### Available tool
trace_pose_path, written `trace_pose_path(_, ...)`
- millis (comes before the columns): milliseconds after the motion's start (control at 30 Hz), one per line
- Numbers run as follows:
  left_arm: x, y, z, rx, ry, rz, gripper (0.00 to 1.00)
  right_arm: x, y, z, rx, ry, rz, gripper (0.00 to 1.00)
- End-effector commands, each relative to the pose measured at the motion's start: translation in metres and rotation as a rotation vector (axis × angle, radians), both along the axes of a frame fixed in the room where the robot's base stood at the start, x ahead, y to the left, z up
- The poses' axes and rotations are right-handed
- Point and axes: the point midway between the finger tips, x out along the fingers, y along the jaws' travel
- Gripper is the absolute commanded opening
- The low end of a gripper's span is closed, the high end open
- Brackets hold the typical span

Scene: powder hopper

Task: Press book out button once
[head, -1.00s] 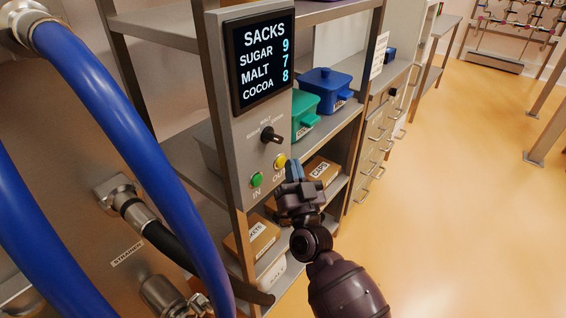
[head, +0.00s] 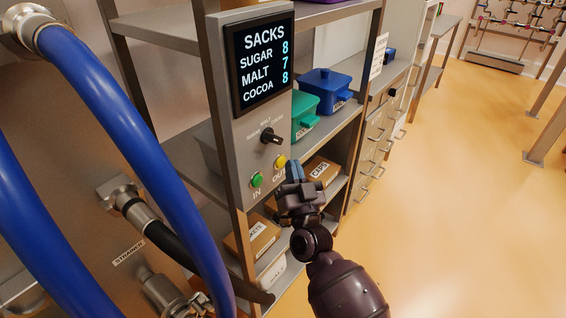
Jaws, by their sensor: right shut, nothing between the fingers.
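The grey control panel (head: 235,140) is fixed to the front of the shelf rack. Its display (head: 264,62) reads SACKS, SUGAR 8, MALT 7, COCOA 8. Below it is a black selector knob (head: 271,137); its pointer direction is hard to tell. The yellow OUT button (head: 281,161) is at the panel's lower right. The green IN button (head: 257,180) is lower left of it. My right gripper (head: 293,172) is shut and empty, with its tips just right of and below the yellow button. I cannot tell whether they touch it. My left gripper is out of view.
Blue hoses (head: 130,120) and a steel vessel fill the left side. Shelves right of the panel hold a green bin (head: 305,112), a blue bin (head: 327,88) and cardboard boxes (head: 321,171). Open orange floor (head: 450,200) lies to the right.

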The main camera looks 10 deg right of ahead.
Motion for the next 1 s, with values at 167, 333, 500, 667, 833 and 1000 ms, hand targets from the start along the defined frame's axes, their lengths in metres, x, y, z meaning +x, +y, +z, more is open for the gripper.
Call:
trace_pose_path(167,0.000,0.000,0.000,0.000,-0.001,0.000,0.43,-0.001,-0.001,0.000,0.000,0.000,0.000,0.00)
trace_pose_path(333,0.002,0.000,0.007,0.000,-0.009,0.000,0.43,-0.009,-0.008,0.001,-0.001,-0.001,-0.001,0.00)
trace_pose_path(500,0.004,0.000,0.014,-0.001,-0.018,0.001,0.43,-0.020,-0.016,0.001,-0.002,-0.001,-0.001,0.00)
trace_pose_path(667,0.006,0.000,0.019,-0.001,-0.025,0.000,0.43,-0.030,-0.024,0.001,-0.001,0.000,0.000,0.00)
trace_pose_path(833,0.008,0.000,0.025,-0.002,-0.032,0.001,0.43,-0.041,-0.032,0.001,-0.001,0.000,0.000,0.00)
trace_pose_path(1000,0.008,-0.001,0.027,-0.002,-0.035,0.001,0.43,-0.047,-0.036,0.000,0.001,0.000,0.000,0.00)
